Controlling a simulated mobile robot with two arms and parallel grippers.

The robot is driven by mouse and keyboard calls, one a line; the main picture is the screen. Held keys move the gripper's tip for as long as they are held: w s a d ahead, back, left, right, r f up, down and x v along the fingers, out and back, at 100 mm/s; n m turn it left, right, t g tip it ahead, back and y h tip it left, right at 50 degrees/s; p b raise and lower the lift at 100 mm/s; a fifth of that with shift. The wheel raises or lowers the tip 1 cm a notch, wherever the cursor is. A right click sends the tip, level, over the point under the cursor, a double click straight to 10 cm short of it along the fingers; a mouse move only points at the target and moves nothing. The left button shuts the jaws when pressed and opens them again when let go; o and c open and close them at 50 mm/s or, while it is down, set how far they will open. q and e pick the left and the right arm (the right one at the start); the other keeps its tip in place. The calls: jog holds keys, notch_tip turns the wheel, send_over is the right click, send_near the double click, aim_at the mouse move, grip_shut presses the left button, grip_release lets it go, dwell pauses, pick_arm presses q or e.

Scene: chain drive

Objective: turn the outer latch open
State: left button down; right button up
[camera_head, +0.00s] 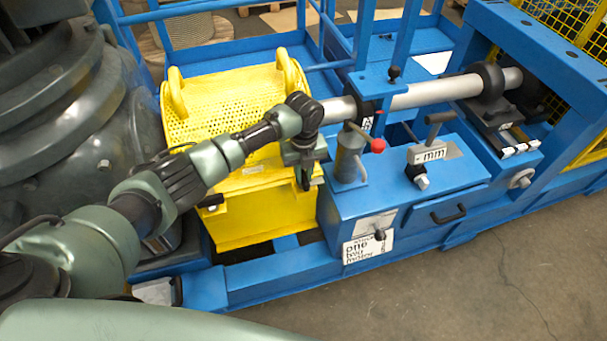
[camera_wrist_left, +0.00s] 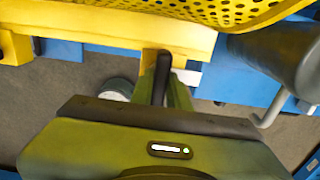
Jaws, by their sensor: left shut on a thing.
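The yellow guard (camera_head: 228,100), with a perforated cover and two looped handles, stands left of the blue machine. My left gripper (camera_head: 305,180) is at the right end of its front face. In the left wrist view, my left gripper (camera_wrist_left: 163,95) is shut on a dark upright latch handle (camera_wrist_left: 163,68) in front of a yellow block. The head view mostly hides this latch behind the gripper. Another latch (camera_head: 210,201), dark on a yellow mount, sits at the left end of the guard front and is free. My right gripper is not in view.
A grey post with a red-knobbed lever (camera_head: 350,150) stands close to the right of my left gripper. Further right are the blue box (camera_head: 375,195), a marked "mm" block (camera_head: 433,153) and a long grey shaft (camera_head: 430,93). The floor (camera_head: 480,270) at front right is clear.

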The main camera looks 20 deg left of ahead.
aim_at(304, 175)
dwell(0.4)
pick_arm(q)
jog(key=c, duration=1.4)
grip_release()
jog(key=shift+o, duration=0.2)
jog(key=shift+r, duration=0.15)
notch_tip(304, 175, up, 8)
jog(key=shift+f+b, duration=0.2)
jog(key=shift+b, duration=0.35)
